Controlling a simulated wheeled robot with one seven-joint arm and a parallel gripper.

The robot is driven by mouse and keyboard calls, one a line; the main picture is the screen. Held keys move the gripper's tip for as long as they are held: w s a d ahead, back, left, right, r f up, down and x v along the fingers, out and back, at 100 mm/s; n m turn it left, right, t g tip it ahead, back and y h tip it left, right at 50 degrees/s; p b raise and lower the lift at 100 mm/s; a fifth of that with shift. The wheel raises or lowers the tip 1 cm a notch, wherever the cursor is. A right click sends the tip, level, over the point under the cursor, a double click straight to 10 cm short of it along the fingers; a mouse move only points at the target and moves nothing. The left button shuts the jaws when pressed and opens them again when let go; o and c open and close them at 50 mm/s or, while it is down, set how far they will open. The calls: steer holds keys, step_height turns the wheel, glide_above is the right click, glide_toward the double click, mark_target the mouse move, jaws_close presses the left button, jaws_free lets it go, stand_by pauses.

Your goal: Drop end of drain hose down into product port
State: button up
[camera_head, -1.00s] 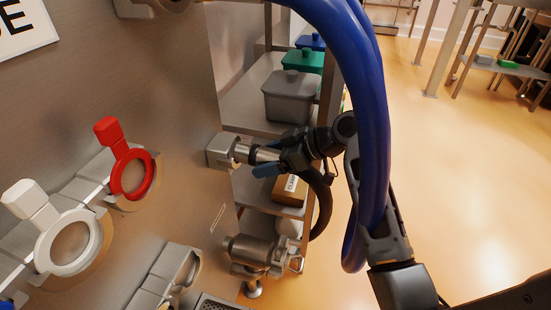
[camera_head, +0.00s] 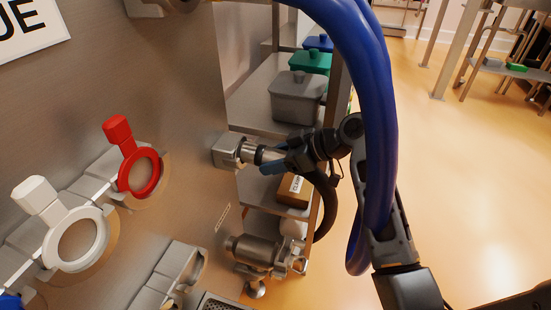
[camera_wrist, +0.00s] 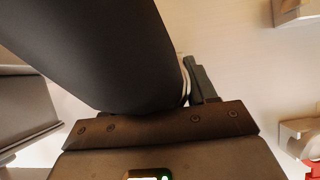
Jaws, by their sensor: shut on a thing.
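My gripper (camera_head: 274,161) is shut on the dark drain hose (camera_head: 325,205), close to its metal end sleeve (camera_head: 269,155). The hose runs back from the jaws and curves down in front of the shelf. Its end points left at a square metal outlet (camera_head: 228,150) on the steel panel; I cannot tell whether they touch. In the wrist view the black hose (camera_wrist: 95,50) fills the upper left, above the gripper's dark body, and hides most of the jaws. Ring-shaped ports, one red (camera_head: 141,172) and one white (camera_head: 75,240), sit on the panel; which is the product port I cannot tell.
Thick blue hoses (camera_head: 377,120) hang across my arm. A metal valve fitting (camera_head: 262,252) sticks out low on the panel. A shelf behind holds grey (camera_head: 297,98) and green (camera_head: 310,62) lidded bins and a brown box (camera_head: 292,190). Open floor lies to the right.

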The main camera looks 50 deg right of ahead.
mark_target(257, 146)
steer(key=shift+r+p, duration=2.05)
steer(key=shift+r, duration=0.7)
steer(key=s+d+p, duration=0.1)
steer(key=s+d, duration=0.2)
steer(key=s, duration=0.5)
steer(key=shift+s, duration=0.2)
steer(key=shift+f, duration=0.1)
